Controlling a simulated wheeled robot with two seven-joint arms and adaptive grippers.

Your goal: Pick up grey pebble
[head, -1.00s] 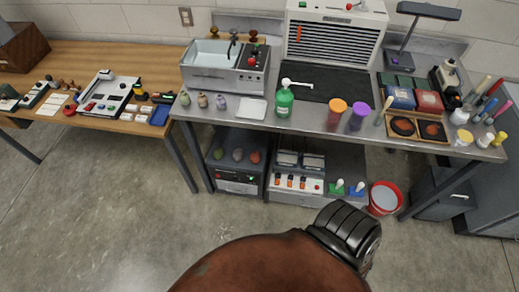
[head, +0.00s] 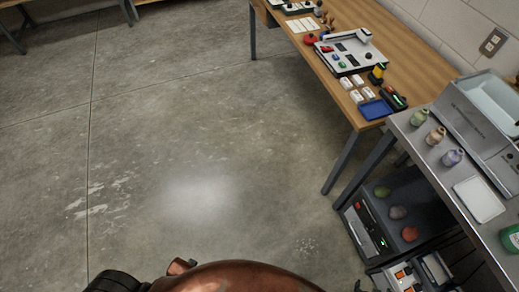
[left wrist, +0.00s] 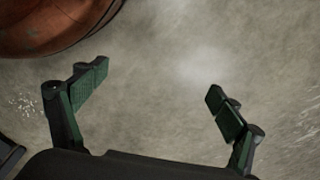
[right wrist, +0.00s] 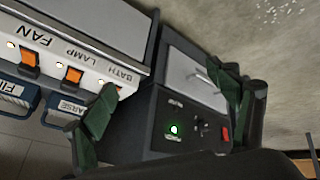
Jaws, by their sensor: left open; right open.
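The grey pebble (head: 398,212) lies on top of a dark box-shaped unit (head: 368,230) below the steel bench, between a green pebble (head: 382,191) and a red pebble (head: 410,233). It shows in neither wrist view. My left gripper (left wrist: 158,84) is open and empty, with bare floor behind it. My right gripper (right wrist: 160,84) is open and empty; its view shows a dark front with a green light (right wrist: 174,129) and a white switch panel (right wrist: 85,52) beyond the fingers. The fingers of both grippers cannot be made out clearly in the head view.
The steel bench (head: 408,133) overhangs the unit from the right. The bench carries several small bottles and a white tray (head: 479,199). A wooden table (head: 342,88) with a blue tray (head: 375,110) stands behind. The concrete floor (head: 190,140) to the left is clear.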

